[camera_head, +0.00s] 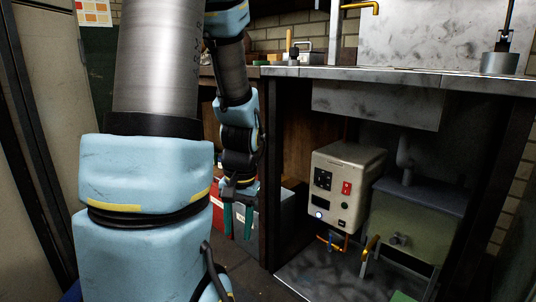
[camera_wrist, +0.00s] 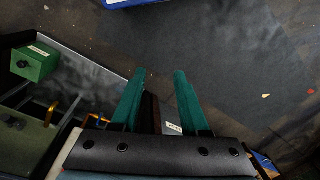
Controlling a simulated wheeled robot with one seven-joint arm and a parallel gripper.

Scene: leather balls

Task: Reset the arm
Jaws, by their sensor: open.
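My gripper (camera_head: 238,219) hangs pointing down in the head view, left of the counter's dark front leg. Its two green fingers are apart with nothing seen between them. In the wrist view my gripper (camera_wrist: 160,85) shows both green fingers spread at the lower middle, with dark floor beyond the tips. My blue and grey arm fills the left of the head view. No ball can be made out in either view.
A counter (camera_head: 400,75) with a sink spans the right. Under it stand a beige box with switches (camera_head: 342,185) and a greenish metal unit (camera_head: 410,230). A green box (camera_wrist: 36,63) is at left in the wrist view. Floor (camera_wrist: 235,60) beyond the fingers is mostly clear.

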